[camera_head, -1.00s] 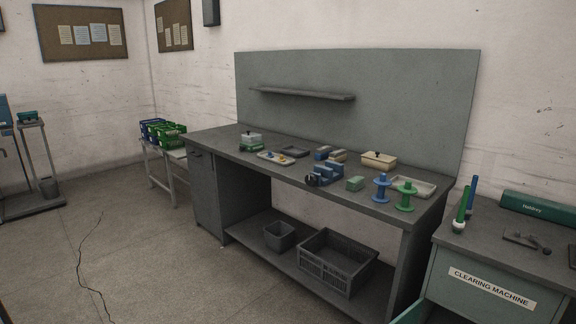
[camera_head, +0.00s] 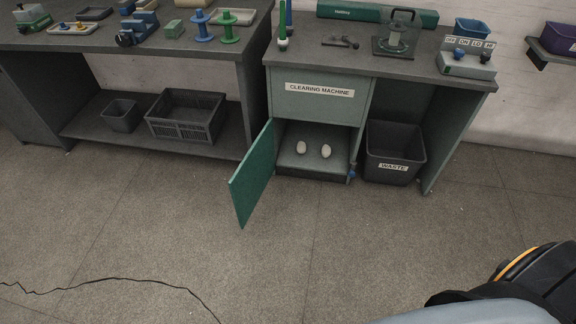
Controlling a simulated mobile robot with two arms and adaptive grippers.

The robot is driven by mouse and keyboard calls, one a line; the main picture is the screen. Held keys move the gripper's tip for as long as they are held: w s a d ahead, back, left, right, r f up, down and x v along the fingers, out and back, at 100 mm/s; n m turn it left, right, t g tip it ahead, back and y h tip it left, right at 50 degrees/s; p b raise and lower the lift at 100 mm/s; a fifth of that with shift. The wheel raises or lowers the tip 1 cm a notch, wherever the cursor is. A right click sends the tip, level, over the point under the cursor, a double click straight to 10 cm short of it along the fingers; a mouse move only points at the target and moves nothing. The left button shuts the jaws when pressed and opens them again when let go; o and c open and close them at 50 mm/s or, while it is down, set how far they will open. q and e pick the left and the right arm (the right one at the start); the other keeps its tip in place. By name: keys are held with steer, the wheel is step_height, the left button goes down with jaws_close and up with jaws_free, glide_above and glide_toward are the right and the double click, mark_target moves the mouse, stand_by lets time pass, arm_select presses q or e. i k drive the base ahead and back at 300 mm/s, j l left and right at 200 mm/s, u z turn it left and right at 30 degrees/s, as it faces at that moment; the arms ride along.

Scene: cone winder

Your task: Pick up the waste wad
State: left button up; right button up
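Two small whitish lumps lie side by side in the open lower compartment of the clearing machine (camera_head: 318,116), the left lump (camera_head: 301,147) and the right lump (camera_head: 326,150). They look like wads, but I cannot tell whether either is the waste wad. The compartment's green door (camera_head: 254,174) stands swung open to the left. Neither of my grippers is in view. Part of my own body shows at the lower right, well apart from the lumps.
A dark bin labelled WASTE (camera_head: 395,152) stands under the counter, right of the compartment. A grey crate (camera_head: 187,116) and a small bin (camera_head: 122,115) sit on the workbench's lower shelf. The floor (camera_head: 300,235) in front is open, with a dark crack or cable at lower left.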

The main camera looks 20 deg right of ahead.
mark_target(326, 150)
steer(key=i+j+z, duration=0.2)
steer(key=z, duration=0.25)
steer(key=i+j+z, duration=0.25)
steer(key=z, duration=0.2)
steer(key=i+j+z, duration=0.1)
steer(key=j+z, duration=0.35)
steer(key=i+j+z, duration=0.1)
steer(key=j+z, duration=0.55)
steer(key=j, duration=1.95)
steer(key=k, duration=0.5)
